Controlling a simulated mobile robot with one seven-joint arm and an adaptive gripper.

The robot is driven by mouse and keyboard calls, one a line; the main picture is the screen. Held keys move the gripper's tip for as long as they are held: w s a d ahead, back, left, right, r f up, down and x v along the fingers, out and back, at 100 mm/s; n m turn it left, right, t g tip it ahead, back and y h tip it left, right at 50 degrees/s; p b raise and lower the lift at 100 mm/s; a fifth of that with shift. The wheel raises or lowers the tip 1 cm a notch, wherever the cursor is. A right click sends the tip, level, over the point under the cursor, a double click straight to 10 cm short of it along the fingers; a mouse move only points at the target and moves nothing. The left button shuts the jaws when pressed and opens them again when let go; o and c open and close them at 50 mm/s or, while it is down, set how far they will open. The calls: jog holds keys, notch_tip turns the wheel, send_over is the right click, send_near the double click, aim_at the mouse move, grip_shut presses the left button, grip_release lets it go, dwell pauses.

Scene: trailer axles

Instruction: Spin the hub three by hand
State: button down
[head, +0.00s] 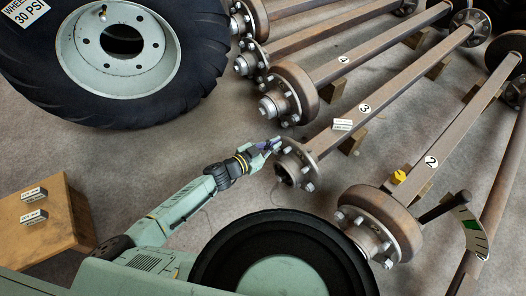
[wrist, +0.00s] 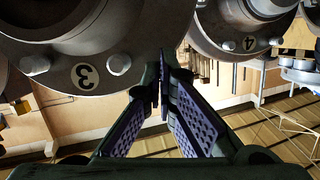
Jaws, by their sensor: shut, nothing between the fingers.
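Hub three (head: 296,165) is the rusty studded flange on the near end of the axle marked 3 (head: 365,108). In the wrist view the hub (wrist: 125,38) fills the upper left, with a round "3" label and bolts, shown upside down. My gripper (head: 275,144) is shut and empty, with its tips at the upper left edge of the hub in the head view. In the wrist view my gripper's fingertips (wrist: 161,75) meet just beside the hub's rim. I cannot tell whether they touch it.
Another axle's hub (head: 288,93) lies behind, and axle 2's hub (head: 380,222) stands to the right. A large tyre (head: 177,62) lies at upper left, and a wooden block (head: 48,215) at lower left. Bare floor (head: 130,160) shows left of my arm.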

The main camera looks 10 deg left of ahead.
jog(key=shift+w+d+f+b, duration=0.1)
jog(key=shift+w+f+b, duration=0.1)
jog(key=shift+f, duration=0.5)
jog(key=shift+w+a+f+b, duration=0.15)
jog(key=shift+f+b, duration=0.1)
jog(key=shift+f, duration=0.5)
jog(key=shift+w+d+f+b, duration=0.15)
jog(key=shift+w+f+b, duration=0.05)
jog(key=shift+f, duration=0.5)
jog(key=shift+d, duration=0.1)
